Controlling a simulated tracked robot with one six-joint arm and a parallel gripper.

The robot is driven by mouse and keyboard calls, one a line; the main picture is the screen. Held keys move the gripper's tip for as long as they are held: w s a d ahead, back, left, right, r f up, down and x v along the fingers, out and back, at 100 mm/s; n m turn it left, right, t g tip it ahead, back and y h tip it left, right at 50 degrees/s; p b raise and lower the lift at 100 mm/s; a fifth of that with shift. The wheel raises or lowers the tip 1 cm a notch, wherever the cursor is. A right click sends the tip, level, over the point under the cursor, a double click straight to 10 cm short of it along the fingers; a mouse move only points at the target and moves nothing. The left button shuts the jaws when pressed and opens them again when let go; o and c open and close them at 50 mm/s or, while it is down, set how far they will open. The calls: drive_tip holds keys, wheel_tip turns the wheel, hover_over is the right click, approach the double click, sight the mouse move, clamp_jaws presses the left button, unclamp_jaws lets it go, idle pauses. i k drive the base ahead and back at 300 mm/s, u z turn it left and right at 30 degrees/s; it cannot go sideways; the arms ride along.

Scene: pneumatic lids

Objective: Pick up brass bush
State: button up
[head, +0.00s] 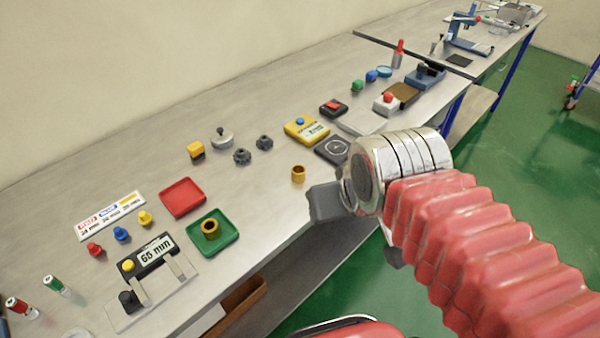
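A small brass bush (298,174) stands upright on the grey bench near its front edge. A second, wider brass ring (210,229) lies in a green tray (228,243) further left. My gripper (325,203) shows as a dark block at the end of my arm, just right of and below the brass bush in the picture. It looks apart from the bush. My wrist hides most of the gripper, so its fingers cannot be made out clearly.
A red tray (182,198), yellow block (196,150), dark knobs (242,156) and a black-framed dial (332,149) lie around the bush. Bare bench lies left of the bush.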

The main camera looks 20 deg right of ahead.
sight(298, 171)
drive_tip(key=u, duration=0.35)
drive_tip(key=k, duration=0.95)
drive_tip(key=u, duration=0.6)
drive_tip(key=k, duration=0.4)
drive_tip(key=u, duration=0.1)
drive_tip(key=i, duration=0.9)
drive_tip(key=u, duration=0.3)
